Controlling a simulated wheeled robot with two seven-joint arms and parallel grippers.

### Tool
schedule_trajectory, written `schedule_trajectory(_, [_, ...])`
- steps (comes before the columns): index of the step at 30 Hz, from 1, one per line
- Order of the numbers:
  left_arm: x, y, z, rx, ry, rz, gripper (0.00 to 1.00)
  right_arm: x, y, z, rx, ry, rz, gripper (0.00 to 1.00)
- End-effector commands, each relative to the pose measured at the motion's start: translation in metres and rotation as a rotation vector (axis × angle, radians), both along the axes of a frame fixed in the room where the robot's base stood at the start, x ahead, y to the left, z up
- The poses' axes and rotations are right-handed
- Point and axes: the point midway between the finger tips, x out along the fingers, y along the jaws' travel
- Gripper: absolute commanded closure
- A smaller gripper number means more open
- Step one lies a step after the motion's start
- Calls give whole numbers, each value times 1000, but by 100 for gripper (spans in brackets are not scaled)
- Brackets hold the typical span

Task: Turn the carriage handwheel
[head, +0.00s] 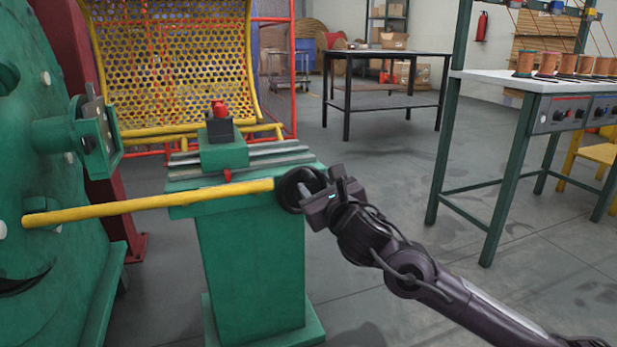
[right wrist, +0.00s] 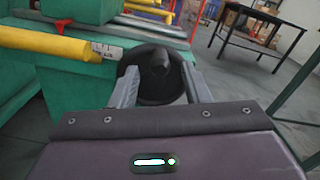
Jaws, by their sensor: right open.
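The carriage handwheel (head: 291,188) is a black round wheel on the right side of the green carriage stand (head: 250,260). My right gripper (head: 312,192) is at the wheel, coming from the right. In the right wrist view the black handwheel (right wrist: 155,75) shows between the two grey fingers of my right gripper (right wrist: 160,85). The fingers are apart, one on each side of the wheel's middle. I cannot tell whether they touch it. The green carriage (head: 222,150) with a red-topped black block sits on the grey rails. My left gripper is not in view.
A yellow bar (head: 150,205) runs from the green machine (head: 45,150) to the stand, close to the wheel. A yellow mesh guard (head: 170,65) stands behind. A dark table (head: 385,58) and a white-topped bench (head: 510,80) stand right. Floor between is clear.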

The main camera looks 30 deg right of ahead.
Motion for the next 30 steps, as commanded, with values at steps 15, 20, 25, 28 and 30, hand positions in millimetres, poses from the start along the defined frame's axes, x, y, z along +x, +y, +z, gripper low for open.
schedule_trajectory(15, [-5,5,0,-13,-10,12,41,51,-12,-1,3,0,-1,57])
schedule_trajectory(20, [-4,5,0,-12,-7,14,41,53,-13,-1,3,0,0,57])
schedule_trajectory(25, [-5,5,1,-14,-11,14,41,53,-13,-1,2,1,-1,57])
schedule_trajectory(28, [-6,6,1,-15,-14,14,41,53,-13,-1,2,1,-1,69])
schedule_trajectory(30, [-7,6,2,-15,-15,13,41,53,-13,-1,2,1,-1,78])
